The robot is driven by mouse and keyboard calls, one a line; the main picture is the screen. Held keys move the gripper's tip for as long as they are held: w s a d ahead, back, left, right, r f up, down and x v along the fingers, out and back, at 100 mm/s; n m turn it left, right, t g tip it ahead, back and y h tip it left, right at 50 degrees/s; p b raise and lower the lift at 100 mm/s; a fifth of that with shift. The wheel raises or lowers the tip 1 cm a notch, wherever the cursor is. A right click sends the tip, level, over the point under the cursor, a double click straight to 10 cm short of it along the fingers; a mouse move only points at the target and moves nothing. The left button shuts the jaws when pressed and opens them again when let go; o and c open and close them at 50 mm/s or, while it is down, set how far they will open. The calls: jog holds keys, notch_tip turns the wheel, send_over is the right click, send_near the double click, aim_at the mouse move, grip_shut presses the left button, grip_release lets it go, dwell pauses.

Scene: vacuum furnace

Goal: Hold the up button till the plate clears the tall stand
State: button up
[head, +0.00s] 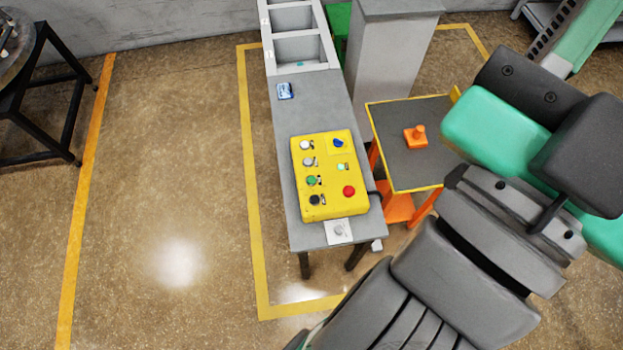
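A yellow button box (328,205) lies on the narrow grey bench. Its left column has a white button (305,145), a grey one (308,161), a green one (312,180) and a black one (315,199). On its right are a blue knob (339,143), a small pale green lamp or button (341,166) and a red button (349,190). The labels are too small to read, so I cannot tell which is the up button. I cannot identify the plate or tall stand for certain. My arm fills the right side; my gripper is not visible.
The grey bench (305,103) carries open bins (298,50) and a small blue item (285,90). An orange-framed table (408,166) with an orange object (415,136) stands beside it, near a grey pillar (385,60). A black stand (45,95) is far left. Floor between is clear.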

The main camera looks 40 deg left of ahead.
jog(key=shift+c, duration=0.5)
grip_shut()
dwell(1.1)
